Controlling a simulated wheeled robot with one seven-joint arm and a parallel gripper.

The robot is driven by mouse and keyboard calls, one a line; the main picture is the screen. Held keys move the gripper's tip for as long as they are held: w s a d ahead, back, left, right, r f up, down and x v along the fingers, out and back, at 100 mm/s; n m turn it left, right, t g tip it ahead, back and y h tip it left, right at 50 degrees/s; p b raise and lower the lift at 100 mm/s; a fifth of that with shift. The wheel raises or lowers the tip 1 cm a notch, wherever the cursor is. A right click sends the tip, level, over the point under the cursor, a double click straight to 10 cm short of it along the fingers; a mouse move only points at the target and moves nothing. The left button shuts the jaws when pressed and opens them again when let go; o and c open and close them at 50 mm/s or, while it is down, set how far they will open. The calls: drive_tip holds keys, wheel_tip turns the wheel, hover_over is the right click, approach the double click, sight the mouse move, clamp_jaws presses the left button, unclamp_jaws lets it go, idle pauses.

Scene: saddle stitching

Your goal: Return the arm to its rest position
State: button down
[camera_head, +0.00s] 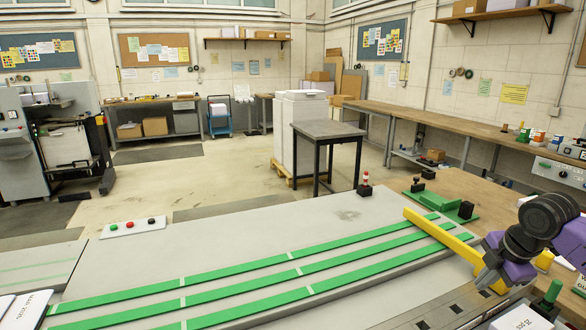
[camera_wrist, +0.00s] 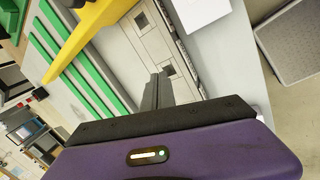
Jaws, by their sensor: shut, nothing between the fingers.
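My gripper (camera_wrist: 157,90) shows in the wrist view as two dark fingers closed together, with nothing between them. In the head view my purple and black arm reaches in from the right edge, with the wrist above the right end of the grey machine bed (camera_head: 345,216); the fingertips are hard to make out there. A yellow bar (camera_head: 440,236) slants across the bed beside my wrist. It also shows at the top left of the wrist view (camera_wrist: 88,32), apart from the fingers.
Green strips (camera_head: 240,270) run along the bed. A small red-topped post (camera_head: 365,186) and a green fixture (camera_head: 440,205) stand near its far edge. White paper stacks (camera_head: 522,318) lie at the front right. A dark table (camera_head: 328,130) stands beyond; the floor left of it is clear.

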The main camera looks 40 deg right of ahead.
drive_tip(key=w+a+r+m+t+h, duration=0.1)
drive_tip(key=w+a+r+m+t, duration=0.35)
drive_tip(key=w, duration=0.45)
drive_tip(key=w+a+r+m+t+h, duration=0.1)
drive_tip(key=w+a+r+t, duration=0.2)
drive_tip(key=w+r+t, duration=0.5)
drive_tip(key=w+a+r+m+t+h, duration=0.1)
drive_tip(key=w+a+r+m+t, duration=0.1)
drive_tip(key=a+m, duration=0.3)
drive_tip(key=w+a+r+m+t+h, duration=0.1)
drive_tip(key=w+a+r+m, duration=0.15)
drive_tip(key=a, duration=0.45)
drive_tip(key=s+a+f+g+y, duration=0.1)
drive_tip(key=s+a+f+y, duration=0.1)
drive_tip(key=s+a+f, duration=0.5)
drive_tip(key=s+a+f+n+g+y, duration=0.1)
drive_tip(key=s+a+f, duration=0.5)
drive_tip(key=s+a, duration=0.6)
drive_tip(key=s+a+f+g+y, duration=0.2)
drive_tip(key=s+a+f, duration=0.5)
drive_tip(key=s, duration=1)
drive_tip(key=a+y, duration=0.1)
drive_tip(key=a, duration=0.2)
drive_tip(key=shift+s+a+f, duration=0.2)
drive_tip(key=shift+a+f, duration=0.1)
drive_tip(key=shift+a, duration=0.05)
